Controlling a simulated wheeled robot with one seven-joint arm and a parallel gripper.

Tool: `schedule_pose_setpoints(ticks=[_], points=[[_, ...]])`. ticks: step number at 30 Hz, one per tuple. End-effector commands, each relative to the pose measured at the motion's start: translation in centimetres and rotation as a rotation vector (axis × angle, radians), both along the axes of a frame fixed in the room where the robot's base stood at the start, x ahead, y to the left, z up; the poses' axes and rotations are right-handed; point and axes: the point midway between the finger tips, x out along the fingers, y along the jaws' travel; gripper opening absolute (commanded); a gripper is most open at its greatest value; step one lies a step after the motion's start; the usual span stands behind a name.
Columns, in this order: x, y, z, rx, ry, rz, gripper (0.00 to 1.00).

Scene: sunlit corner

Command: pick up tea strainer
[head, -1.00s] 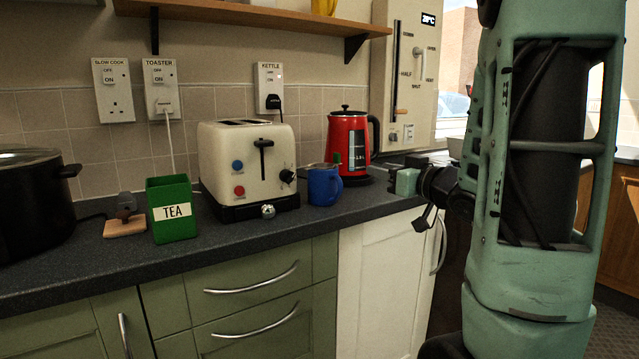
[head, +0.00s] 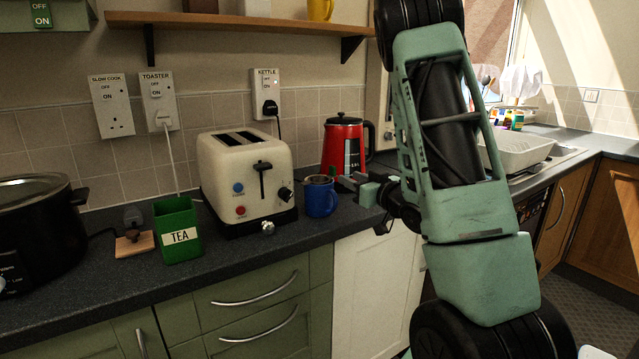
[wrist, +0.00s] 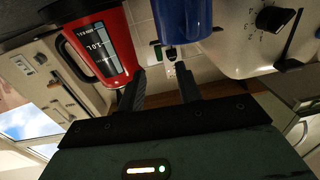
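The blue mug (head: 320,200) stands on the counter between the toaster and the red kettle. A small greyish piece, seemingly the tea strainer (head: 319,180), lies across the mug's top; its details are too small to tell. A small green bit shows beside the rim. My gripper (head: 358,187) is just right of the mug, in front of the kettle, and apart from the mug. In the wrist view, turned upside down, my gripper's fingers (wrist: 161,86) are spread with nothing between them. The mug (wrist: 183,20) is cut off at the top edge there, beyond the fingertips.
The cream toaster (head: 245,180) stands left of the mug and the red kettle (head: 343,147) behind it. A green tea tin (head: 177,228), a wooden stand (head: 134,243) and a black slow cooker (head: 35,232) are farther left. A shelf (head: 240,22) hangs above. Bare counter lies before the mug.

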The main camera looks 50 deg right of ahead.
Motion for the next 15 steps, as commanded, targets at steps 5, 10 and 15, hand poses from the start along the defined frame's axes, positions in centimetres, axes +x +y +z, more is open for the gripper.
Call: schedule_pose_setpoints(ticks=[5, 10, 15], points=[[2.9, -0.5, 0.0, -0.001, 0.001, 0.0, 0.35], [3.9, -0.7, 0.0, 0.0, 0.0, 0.0, 0.35], [5.8, -1.1, 0.0, -0.001, 0.002, 0.002, 0.35]])
